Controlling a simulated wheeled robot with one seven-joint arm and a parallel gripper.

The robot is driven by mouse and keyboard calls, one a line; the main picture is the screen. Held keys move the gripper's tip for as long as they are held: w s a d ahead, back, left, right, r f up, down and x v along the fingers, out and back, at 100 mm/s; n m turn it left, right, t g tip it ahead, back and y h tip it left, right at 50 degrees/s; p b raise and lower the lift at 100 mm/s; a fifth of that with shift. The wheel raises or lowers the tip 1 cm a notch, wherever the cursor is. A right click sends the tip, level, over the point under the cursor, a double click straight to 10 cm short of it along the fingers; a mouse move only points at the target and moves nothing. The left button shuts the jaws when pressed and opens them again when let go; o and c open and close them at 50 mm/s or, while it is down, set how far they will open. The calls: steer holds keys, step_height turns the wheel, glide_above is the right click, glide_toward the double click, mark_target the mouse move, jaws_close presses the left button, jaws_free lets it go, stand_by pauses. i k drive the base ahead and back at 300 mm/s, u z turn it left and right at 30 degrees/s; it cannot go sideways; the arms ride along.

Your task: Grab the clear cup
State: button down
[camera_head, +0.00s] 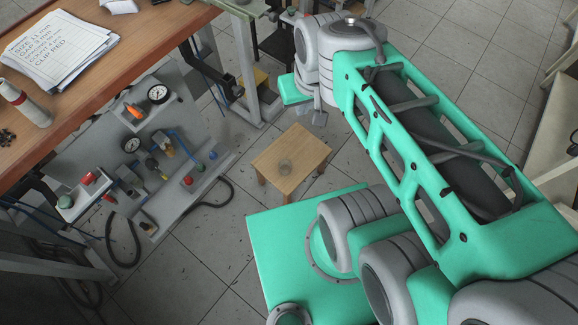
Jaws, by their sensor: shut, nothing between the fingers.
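The clear cup (285,167) appears as a faint, see-through round shape on top of a small wooden stool (306,151). It stands near the middle of the stool top, and its outline is hard to make out. My gripper (319,116) shows small and grey at the end of my arm, above and to the right of the cup in the picture. It is shut and empty, clear of the cup. Part of it is hidden by my arm's links.
A wooden workbench (125,75) at the upper left holds papers (60,45) and a grey bottle (24,102). Below it, a pneumatic panel (190,165) carries gauges, knobs and hoses. A black hose (222,203) loops onto the tiles. Tiled floor around the stool is mostly free.

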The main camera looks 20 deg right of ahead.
mark_target(284, 161)
steer(key=z, duration=0.8)
steer(key=k, duration=1.1)
steer(key=u, duration=2.3)
steer(key=i, duration=0.5)
steer(key=z, duration=0.05)
